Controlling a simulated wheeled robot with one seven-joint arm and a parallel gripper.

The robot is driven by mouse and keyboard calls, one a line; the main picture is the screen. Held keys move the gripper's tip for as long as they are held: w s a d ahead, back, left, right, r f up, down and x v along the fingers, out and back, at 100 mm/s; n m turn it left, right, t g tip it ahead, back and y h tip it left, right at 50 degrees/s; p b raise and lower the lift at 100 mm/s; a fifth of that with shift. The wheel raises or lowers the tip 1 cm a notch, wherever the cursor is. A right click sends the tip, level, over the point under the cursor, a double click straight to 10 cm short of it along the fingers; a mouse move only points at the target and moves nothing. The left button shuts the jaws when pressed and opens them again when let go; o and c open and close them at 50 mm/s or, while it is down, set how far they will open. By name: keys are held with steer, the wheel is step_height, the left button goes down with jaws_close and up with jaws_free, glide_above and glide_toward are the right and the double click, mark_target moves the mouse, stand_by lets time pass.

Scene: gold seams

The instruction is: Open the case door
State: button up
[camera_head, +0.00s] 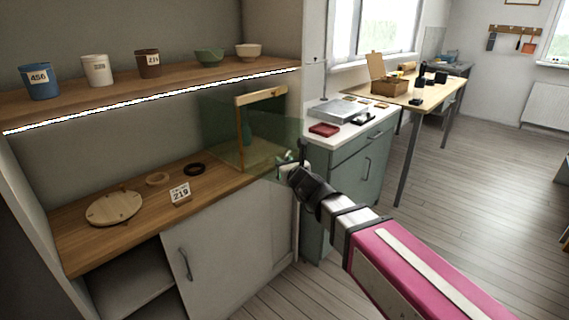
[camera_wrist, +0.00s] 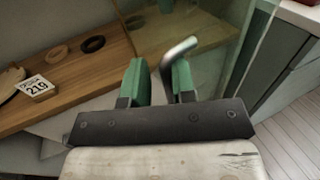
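The case has a greenish see-through glass door (camera_head: 222,117) at the right end of the wooden counter, with a light wooden frame (camera_head: 262,97) showing there. The pane (camera_wrist: 222,50) also fills the upper right of the wrist view, its edge slanting down. A bent metal handle (camera_wrist: 180,50) reaches down beside the right fingertip, toward the gap between the fingers. My gripper (camera_head: 287,165) is at the door's lower right. Its green fingertips (camera_wrist: 159,80) stand apart with a visible gap. I cannot tell whether either finger touches the handle.
A label reading 219 (camera_head: 180,193), a dark ring (camera_head: 195,169), a lighter ring (camera_head: 158,179) and a round wooden board (camera_head: 113,208) lie on the counter (camera_head: 90,251). Cups and bowls line the upper shelf (camera_head: 125,89). A green cabinet (camera_head: 352,172) stands close right; the floor (camera_head: 470,190) beyond is clear.

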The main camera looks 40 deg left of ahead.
steer(key=shift+r, duration=0.35)
steer(key=v, duration=0.7)
steer(key=shift+d+f, duration=0.25)
steer(key=shift+f, duration=0.05)
